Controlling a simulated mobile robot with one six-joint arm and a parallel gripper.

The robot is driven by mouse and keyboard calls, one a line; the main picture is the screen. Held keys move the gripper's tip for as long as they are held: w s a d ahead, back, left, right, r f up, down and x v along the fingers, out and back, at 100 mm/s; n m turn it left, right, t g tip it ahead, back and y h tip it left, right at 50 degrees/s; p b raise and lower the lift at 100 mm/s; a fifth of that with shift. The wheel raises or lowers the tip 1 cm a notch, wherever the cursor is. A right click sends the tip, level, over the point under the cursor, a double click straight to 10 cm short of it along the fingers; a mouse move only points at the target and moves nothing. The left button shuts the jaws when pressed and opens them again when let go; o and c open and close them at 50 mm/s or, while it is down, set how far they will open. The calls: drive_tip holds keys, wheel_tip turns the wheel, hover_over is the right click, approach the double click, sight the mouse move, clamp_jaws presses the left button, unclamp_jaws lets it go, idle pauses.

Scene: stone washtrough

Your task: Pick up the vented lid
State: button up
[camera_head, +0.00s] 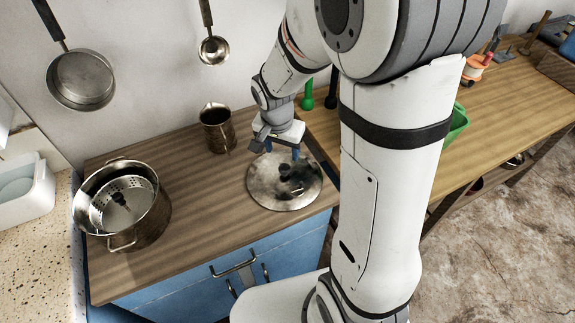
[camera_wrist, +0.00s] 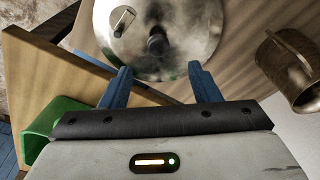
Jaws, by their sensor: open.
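The vented lid (camera_head: 264,184) is a round, shiny metal disc with a dark knob, lying on the wooden counter. In the wrist view, the lid (camera_wrist: 187,22) fills the top middle, with a small slot-like mark left of its knob. My gripper (camera_head: 283,155) is above the lid's far part, pointing down. Its blue fingers, seen also in the wrist view (camera_wrist: 160,70), are apart with nothing between them. The knob appears just beyond the fingertips, centred between them. I cannot tell the exact height above the lid.
A metal pot (camera_head: 150,226) with a perforated, dark-knobbed piece inside stands at the counter's left. A metal mug (camera_head: 217,128) stands behind the lid, left of my gripper. A green container (camera_head: 458,122) is on the right table. A pan (camera_head: 80,80) and ladle (camera_head: 213,50) hang on the wall.

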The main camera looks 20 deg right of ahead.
sight(284, 166)
drive_tip(key=f, duration=0.5)
drive_tip(key=w+f, duration=0.1)
drive_tip(key=f, duration=0.1)
drive_tip(key=shift+d+f+p, duration=0.2)
drive_tip(key=shift+d+p, duration=0.1)
drive_tip(key=shift+d, duration=0.05)
clamp_jaws()
idle(0.3)
